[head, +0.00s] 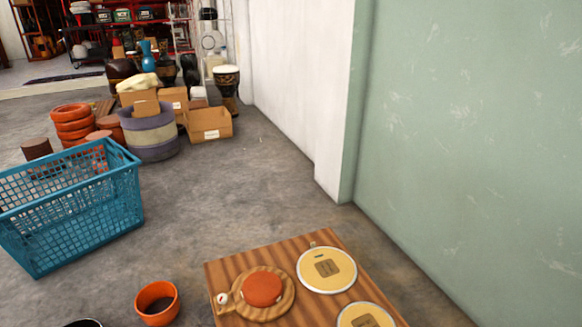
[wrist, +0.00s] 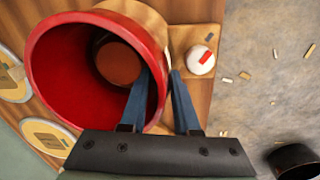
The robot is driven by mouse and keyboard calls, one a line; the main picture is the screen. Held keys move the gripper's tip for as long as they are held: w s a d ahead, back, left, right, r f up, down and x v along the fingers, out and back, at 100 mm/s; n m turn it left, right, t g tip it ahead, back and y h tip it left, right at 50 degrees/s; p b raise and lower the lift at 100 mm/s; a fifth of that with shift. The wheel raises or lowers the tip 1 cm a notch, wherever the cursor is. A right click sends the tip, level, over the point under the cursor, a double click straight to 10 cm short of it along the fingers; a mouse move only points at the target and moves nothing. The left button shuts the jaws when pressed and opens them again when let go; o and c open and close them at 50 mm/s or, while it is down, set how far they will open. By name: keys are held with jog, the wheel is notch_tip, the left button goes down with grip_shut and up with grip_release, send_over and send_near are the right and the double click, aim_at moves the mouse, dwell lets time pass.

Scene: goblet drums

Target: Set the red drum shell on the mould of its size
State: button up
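The red drum shell (wrist: 70,80) fills much of the wrist view, its open mouth facing the camera. My gripper (wrist: 160,72) straddles the shell's wall, one blue finger inside and one outside, and appears shut on it. Through the shell I see a round brown-red pad (wrist: 118,62). In the head view an orange-red pad (head: 262,288) sits on a round wooden mould (head: 285,304) on the board, with nothing over it. Two yellow discs with pale rims (head: 326,268) (head: 365,318) lie to its right. The shell and gripper are not in the head view.
The striped wooden board (head: 225,268) carries a white knob (head: 222,298). An orange tub (head: 157,303) and a blue basket (head: 80,215) stand on the floor to the left. A green wall (head: 470,130) rises at right. A dark vessel (wrist: 293,162) shows in the wrist view.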

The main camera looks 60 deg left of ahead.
notch_tip(320, 180, up, 13)
jog(key=p, duration=0.8)
jog(key=shift+s, duration=0.45)
jog(key=shift+a+f, duration=0.1)
jog(key=shift+f, duration=0.05)
